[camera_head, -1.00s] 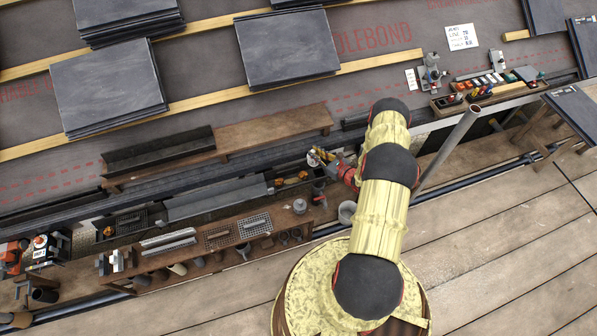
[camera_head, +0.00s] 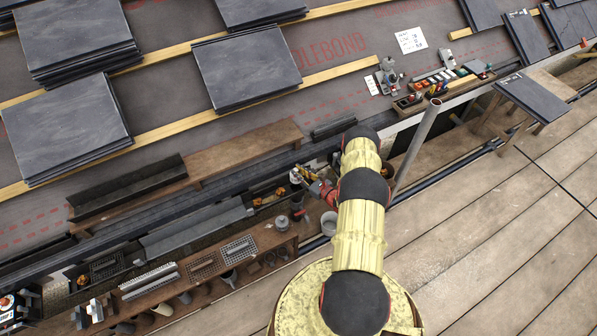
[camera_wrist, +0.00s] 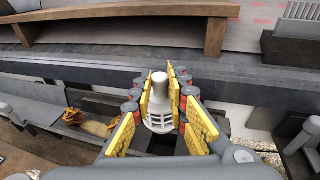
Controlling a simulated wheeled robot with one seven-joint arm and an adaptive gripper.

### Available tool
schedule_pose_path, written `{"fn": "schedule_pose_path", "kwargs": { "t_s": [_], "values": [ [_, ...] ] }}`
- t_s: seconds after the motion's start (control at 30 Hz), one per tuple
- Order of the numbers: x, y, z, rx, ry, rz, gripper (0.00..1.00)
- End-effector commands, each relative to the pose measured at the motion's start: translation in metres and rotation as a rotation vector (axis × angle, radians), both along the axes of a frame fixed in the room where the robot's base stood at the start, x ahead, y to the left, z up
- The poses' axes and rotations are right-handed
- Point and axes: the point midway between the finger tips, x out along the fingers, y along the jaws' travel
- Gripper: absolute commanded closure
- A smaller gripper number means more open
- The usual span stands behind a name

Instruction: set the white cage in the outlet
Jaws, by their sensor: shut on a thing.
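The white cage (camera_wrist: 159,110) is upright in the wrist view, with a domed top and a slotted, wider lower part. My gripper (camera_wrist: 160,98) is shut on it, with yellow pads on both sides. In the head view my gripper (camera_head: 308,180) is over the long dark gutter trough, with the small pale cage (camera_head: 296,176) at its tip. A dark gap (camera_wrist: 165,145) shows just below the cage in the wrist view. I cannot tell whether this is the outlet, which I cannot otherwise make out.
A brown plank shelf (camera_head: 245,152) runs behind the gutter. In front is a wooden bench (camera_head: 215,262) with mesh pieces and cups. A grey bucket (camera_head: 329,222) and an upright grey pipe (camera_head: 416,148) stand near my arm. Slate stacks (camera_head: 245,68) lie up the roof.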

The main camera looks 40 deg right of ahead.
Motion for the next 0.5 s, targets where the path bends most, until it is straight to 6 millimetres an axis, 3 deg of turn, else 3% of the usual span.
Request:
{"fn": "schedule_pose_path", "kwargs": {
  "t_s": [0.5],
  "values": [
    [0.000,0.001,-0.051,0.001,0.001,0.000,1.00]
  ]
}}
